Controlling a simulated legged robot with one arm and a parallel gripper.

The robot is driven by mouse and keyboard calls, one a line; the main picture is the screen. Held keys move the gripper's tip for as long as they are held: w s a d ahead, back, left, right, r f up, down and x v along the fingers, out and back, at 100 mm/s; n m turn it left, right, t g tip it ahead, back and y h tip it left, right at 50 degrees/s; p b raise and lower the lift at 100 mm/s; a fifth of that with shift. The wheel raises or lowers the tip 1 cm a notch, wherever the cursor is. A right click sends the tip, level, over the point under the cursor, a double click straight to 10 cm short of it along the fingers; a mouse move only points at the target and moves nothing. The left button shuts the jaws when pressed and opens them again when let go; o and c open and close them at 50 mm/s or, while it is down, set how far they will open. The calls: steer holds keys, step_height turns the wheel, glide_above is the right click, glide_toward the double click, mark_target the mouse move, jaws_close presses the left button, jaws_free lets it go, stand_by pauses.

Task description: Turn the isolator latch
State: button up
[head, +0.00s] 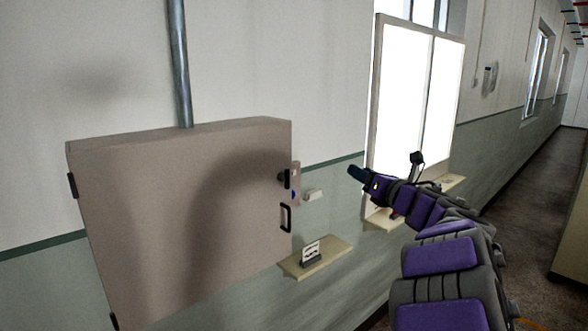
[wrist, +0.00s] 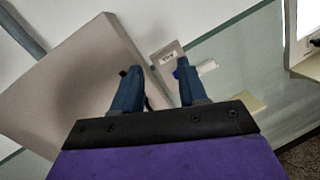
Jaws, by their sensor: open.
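A large grey-beige cabinet (head: 180,215) hangs on the wall, with a small black latch (head: 286,179) at its door's right edge. A narrow plate (head: 296,172) beside the latch carries a blue part and a white block (head: 313,194) that sticks out to the right. The frames do not show for certain which fitting is the isolator latch. My gripper (head: 357,173) is right of these, apart from them. In the wrist view my gripper (wrist: 158,68) has its fingers spread and empty; the labelled plate (wrist: 167,56) shows between the fingertips, and the left finger partly covers the cabinet (wrist: 75,85).
A black pull handle (head: 286,218) is below the latch. A small shelf (head: 318,258) with a card stand (head: 311,252) juts out lower right of the cabinet. A bright window panel (head: 415,100) is behind my arm. A metal pipe (head: 180,60) rises from the cabinet's top.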

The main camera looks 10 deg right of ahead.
steer(key=s+a+f+n+g+y+p, duration=0.1)
steer(key=s+a+f+n+g+y, duration=0.15)
steer(key=a+n+y, duration=0.35)
steer(key=n+g+p, duration=0.1)
steer(key=n+g, duration=0.1)
glide_toward(287, 179)
steer(key=x, duration=0.8)
steer(key=shift+w+d+r, duration=0.25)
steer(key=shift+w+r, duration=0.05)
steer(key=shift+r, duration=0.2)
steer(key=shift+c, duration=0.4)
jaws_close()
